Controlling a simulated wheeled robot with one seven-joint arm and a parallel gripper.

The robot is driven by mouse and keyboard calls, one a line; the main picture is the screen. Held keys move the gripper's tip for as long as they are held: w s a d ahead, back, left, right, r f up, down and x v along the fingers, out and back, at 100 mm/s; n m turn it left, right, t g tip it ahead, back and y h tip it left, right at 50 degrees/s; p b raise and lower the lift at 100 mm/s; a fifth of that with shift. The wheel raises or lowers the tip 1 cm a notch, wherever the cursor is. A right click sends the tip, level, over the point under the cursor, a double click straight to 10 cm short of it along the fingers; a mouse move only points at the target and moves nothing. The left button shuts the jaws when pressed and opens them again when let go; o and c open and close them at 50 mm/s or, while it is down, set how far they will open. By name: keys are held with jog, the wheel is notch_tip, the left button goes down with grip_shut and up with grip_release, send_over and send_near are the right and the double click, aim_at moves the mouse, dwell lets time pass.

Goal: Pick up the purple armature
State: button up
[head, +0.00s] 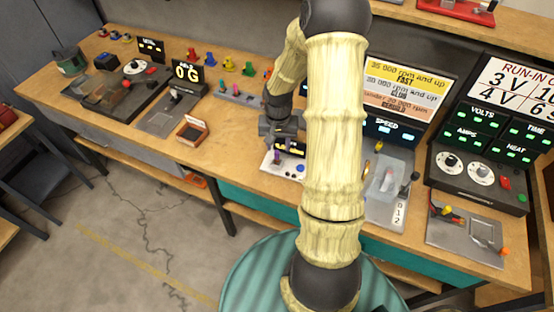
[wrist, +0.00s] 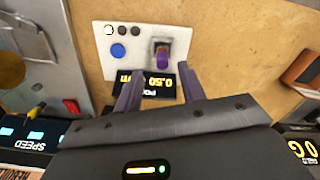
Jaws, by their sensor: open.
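The purple armature (wrist: 163,57) sits in a dark holder on a small white panel (wrist: 101,40) in the wrist view. It looks short and rounded, with a brownish part at one end. My gripper (wrist: 160,85) is open, with its two dark fingers apart and pointing toward the panel.
A display (wrist: 150,85) stands at the panel's edge, between the fingers. A blue button (wrist: 118,51) is left of the armature. In the head view a small wooden tray (head: 192,131) and a scale (head: 170,112) stand left. A speed station (head: 390,185) stands right.

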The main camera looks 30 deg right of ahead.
aim_at(277, 151)
jog(key=f, duration=0.3)
jog(key=f+p, duration=0.1)
jog(key=shift+w+a+f, duration=0.15)
jog(key=shift+w+f, duration=0.1)
jog(key=shift+f, duration=0.1)
jog(key=shift+s, duration=0.25)
jog(key=shift+w, duration=0.1)
grip_shut()
